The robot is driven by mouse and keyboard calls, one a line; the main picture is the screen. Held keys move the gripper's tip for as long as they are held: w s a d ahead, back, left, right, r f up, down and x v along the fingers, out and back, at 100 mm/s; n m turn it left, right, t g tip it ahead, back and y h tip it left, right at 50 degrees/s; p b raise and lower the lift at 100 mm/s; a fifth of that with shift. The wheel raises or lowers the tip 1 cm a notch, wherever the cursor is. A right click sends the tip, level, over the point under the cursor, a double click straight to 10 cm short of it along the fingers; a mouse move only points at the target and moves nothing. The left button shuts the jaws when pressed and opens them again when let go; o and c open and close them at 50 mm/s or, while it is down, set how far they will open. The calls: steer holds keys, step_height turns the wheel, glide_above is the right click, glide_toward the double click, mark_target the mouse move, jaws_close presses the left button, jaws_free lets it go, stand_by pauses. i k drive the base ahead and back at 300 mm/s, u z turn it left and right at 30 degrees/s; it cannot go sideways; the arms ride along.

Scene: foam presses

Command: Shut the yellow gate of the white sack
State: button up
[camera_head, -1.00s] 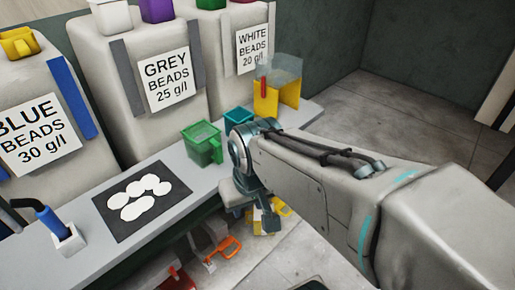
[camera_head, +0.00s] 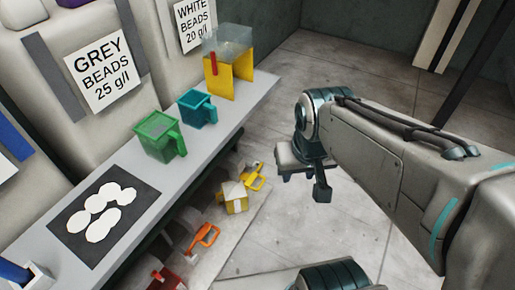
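The white sack (camera_head: 173,20), labelled WHITE BEADS 20 g/l, stands at the top, partly cut off by the picture's edge. In front of it, at the far end of the bench, is a yellow stand (camera_head: 222,85) with a clear box (camera_head: 228,42) on top and a red upright bar (camera_head: 213,63) at its left side. I cannot make out a separate yellow gate or whether it is open. My gripper (camera_head: 303,184) hangs over the floor to the right of the bench, apart from the stand, its fingers spread and empty.
The bench (camera_head: 140,215) holds a teal jug (camera_head: 196,108), a green jug (camera_head: 158,136) and a dark mat (camera_head: 66,228) with white discs. The grey sack (camera_head: 85,25) stands behind. Yellow, orange and red items lie below the bench. Floor to the right is clear.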

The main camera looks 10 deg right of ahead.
mark_target(249, 179)
steer(key=u, duration=0.2)
steer(key=k, duration=1)
steer(key=z, duration=0.25)
steer(key=i, duration=0.4)
steer(key=u, duration=0.05)
